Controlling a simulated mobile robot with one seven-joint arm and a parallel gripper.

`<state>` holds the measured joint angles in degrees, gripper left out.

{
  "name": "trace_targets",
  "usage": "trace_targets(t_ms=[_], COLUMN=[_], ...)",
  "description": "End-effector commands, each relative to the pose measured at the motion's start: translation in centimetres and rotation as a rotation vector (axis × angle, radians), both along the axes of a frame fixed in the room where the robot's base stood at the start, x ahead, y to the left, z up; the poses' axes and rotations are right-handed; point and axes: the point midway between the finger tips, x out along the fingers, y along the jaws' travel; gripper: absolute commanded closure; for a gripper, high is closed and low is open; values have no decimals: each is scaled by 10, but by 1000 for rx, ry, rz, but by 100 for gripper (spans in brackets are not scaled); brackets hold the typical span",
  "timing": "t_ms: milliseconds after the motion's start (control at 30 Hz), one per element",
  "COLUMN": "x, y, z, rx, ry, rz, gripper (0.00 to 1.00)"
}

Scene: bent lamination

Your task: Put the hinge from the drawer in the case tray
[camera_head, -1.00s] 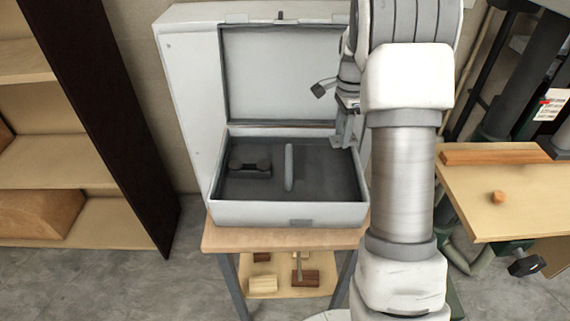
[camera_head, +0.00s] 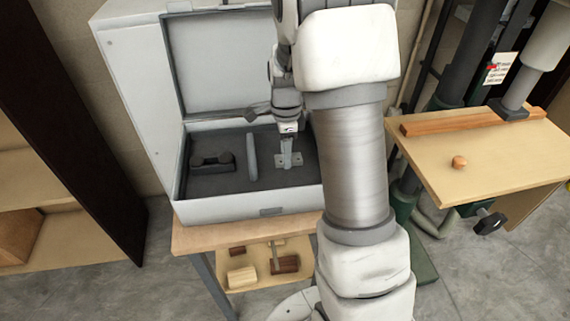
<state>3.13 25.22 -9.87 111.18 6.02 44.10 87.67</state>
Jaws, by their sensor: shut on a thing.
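The open grey case (camera_head: 250,203) stands on a small wooden table, its lid raised at the back. A divider (camera_head: 252,157) splits its dark tray (camera_head: 215,188) into a left and a right compartment. My gripper (camera_head: 287,150) reaches down over the right compartment. It is shut on a small grey metal plate, which looks like the hinge (camera_head: 289,160). The hinge is low, over or at the floor of the right compartment; I cannot tell whether it touches. My arm hides the case's right edge. No drawer is identifiable.
A dark object (camera_head: 212,160) lies in the left compartment. The table (camera_head: 205,238) has a lower shelf with several wooden blocks (camera_head: 242,275). A workbench (camera_head: 480,160) with a small wooden knob (camera_head: 459,162) stands at right, and shelves at far left.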

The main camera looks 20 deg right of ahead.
Motion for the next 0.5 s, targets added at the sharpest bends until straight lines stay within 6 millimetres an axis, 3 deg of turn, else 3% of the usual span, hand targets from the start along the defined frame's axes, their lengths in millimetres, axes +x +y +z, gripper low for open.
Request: trace_targets(t_ms=[167,367,500], x=[-2,-2,-1], y=[2,2,2], z=[-11,-40,-41], rx=[0,0,0], ry=[0,2,-1], rz=[0,-1,0], gripper=[100,100,100])
